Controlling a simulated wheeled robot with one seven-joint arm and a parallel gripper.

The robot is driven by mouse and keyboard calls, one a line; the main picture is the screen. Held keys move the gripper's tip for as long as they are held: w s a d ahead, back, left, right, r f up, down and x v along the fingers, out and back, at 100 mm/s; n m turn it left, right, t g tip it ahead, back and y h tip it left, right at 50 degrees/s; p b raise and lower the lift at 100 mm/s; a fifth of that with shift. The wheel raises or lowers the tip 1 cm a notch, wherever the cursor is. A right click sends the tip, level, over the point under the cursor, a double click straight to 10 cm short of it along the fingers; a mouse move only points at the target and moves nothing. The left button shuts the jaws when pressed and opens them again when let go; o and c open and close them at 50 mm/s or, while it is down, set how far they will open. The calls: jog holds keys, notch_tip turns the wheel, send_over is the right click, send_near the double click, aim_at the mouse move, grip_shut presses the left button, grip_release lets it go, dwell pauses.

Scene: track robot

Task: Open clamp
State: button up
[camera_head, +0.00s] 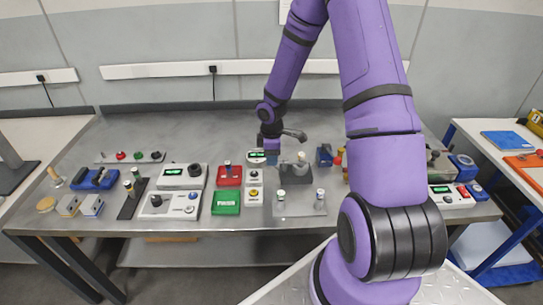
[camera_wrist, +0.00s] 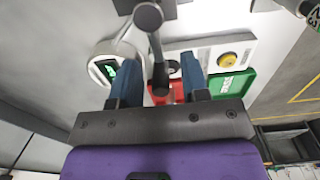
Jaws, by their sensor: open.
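The clamp (camera_head: 297,169) looks like a grey block on the table, right of the red and green boxes, with a dark lever reaching up at its upper left. The lever (camera_head: 295,134) ends close to my gripper (camera_head: 268,158). In the wrist view, a grey rod with a round knob, seemingly the clamp lever (camera_wrist: 155,45), runs between the two blue fingers of my gripper (camera_wrist: 160,75). The fingers are apart, with a gap on both sides of the rod. Whether the rod lies at fingertip depth is unclear. The clamp's base is partly hidden in the wrist view.
A red box (camera_head: 229,175), a green box (camera_head: 226,202) and a white panel with a yellow button (camera_head: 254,194) stand left of the clamp. Bare table lies behind.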

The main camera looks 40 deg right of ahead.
jog(key=shift+c, duration=0.4)
grip_shut()
jog(key=shift+w, duration=0.1)
jog(key=shift+w+d+m, duration=0.3)
jog(key=shift+d+m, duration=0.55)
jog(key=shift+m, duration=1.5)
jog(key=shift+w+d+m, duration=0.3)
jog(key=shift+d+m, duration=0.6)
jog(key=shift+m, duration=1.4)
jog(key=shift+w+d+m, duration=0.3)
jog(key=shift+d+m, duration=0.55)
jog(key=shift+m, duration=1.5)
jog(key=shift+o, duration=0.4)
grip_release()
